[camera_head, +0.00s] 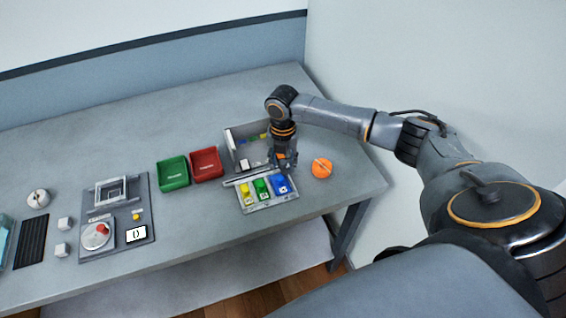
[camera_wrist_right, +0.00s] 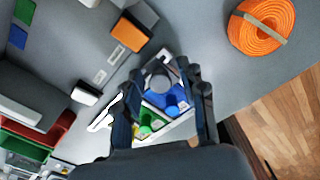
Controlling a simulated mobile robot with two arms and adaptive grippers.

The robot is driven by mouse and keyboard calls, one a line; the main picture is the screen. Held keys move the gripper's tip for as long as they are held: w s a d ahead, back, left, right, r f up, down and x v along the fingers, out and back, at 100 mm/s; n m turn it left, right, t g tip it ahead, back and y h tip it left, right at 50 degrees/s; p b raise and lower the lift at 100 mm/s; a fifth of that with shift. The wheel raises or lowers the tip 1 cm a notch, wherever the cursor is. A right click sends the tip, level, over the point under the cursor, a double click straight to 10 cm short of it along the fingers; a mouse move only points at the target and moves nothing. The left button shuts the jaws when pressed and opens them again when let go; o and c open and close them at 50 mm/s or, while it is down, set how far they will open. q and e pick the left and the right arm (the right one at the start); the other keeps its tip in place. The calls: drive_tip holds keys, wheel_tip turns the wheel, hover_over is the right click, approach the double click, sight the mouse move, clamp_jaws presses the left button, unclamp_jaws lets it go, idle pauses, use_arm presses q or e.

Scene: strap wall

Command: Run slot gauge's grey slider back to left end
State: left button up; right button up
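In the right wrist view, a round grey knob (camera_wrist_right: 160,78) shows between the fingertips of my right gripper (camera_wrist_right: 163,76). It may be the slot gauge's grey slider; its slot is mostly hidden by the fingers. The fingers stand apart, with small gaps beside the knob. In the head view, my right gripper (camera_head: 284,162) points down at the right end of a long light bar (camera_head: 246,178), behind a panel with yellow, green and blue blocks (camera_head: 281,184), and hides what is below it. My left gripper is out of view.
A coiled orange strap (camera_head: 321,168) lies just right of the gripper. A grey open box (camera_head: 232,143) stands behind-left. Red (camera_head: 206,164) and green (camera_head: 173,173) trays are further left, then a grey board with a red knob (camera_head: 102,229). The table's back is clear.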

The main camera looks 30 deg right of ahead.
sight(255, 177)
drive_tip(key=c, duration=0.5)
drive_tip(key=shift+o, duration=0.2)
drive_tip(key=shift+a, duration=0.15)
drive_tip(key=shift+w+a+p, duration=0.15)
drive_tip(key=shift+a+p, duration=0.05)
drive_tip(key=shift+a, duration=0.4)
drive_tip(key=shift+w+a+p, duration=0.15)
drive_tip(key=shift+a, duration=0.45)
drive_tip(key=shift+w+a+p, duration=0.1)
drive_tip(key=shift+w+a, duration=0.15)
drive_tip(key=shift+a, duration=0.7)
drive_tip(key=shift+w+a+p, duration=0.1)
drive_tip(key=shift+w+a, duration=0.1)
drive_tip(key=shift+a, duration=0.75)
drive_tip(key=shift+w+a+p, duration=0.1)
drive_tip(key=shift+w+a, duration=0.15)
drive_tip(key=shift+a, duration=0.7)
drive_tip(key=shift+w+a, duration=0.3)
drive_tip(key=shift+a, duration=1)
drive_tip(key=shift+w+a, duration=0.3)
drive_tip(key=shift+a, duration=1)
drive_tip(key=shift+w+a, duration=0.3)
drive_tip(key=shift+a, duration=1)
drive_tip(key=o, duration=0.5)
drive_tip(key=shift+a, duration=0.1)
drive_tip(key=shift+o, duration=0.2)
drive_tip(key=shift+r, duration=0.1)
